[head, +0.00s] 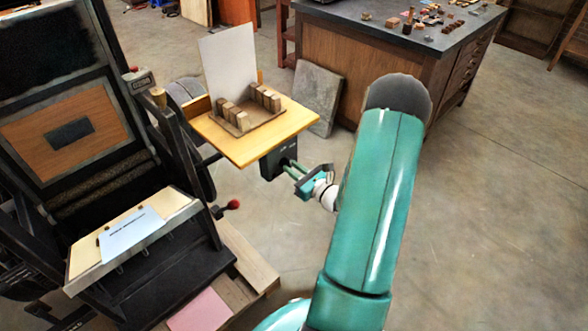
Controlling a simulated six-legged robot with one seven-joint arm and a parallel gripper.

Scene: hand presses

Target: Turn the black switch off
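A small black box (272,165), which looks like the black switch's housing, is fixed below the edge of the yellow wooden board. Its switch part is too small to make out, and I cannot tell its setting. My gripper (288,168) is just right of the box, with its teal fingers pointing left at it. The fingertips are at or very near the box's right side; I cannot tell whether they touch. The finger gap is too small to judge.
The yellow board (255,150) carries wooden blocks (232,115) and an upright white sheet (228,65). A black hand press (180,270) fills the left, with a red-knobbed lever (233,205). A workbench (385,60) stands behind. Open floor (500,200) lies to the right.

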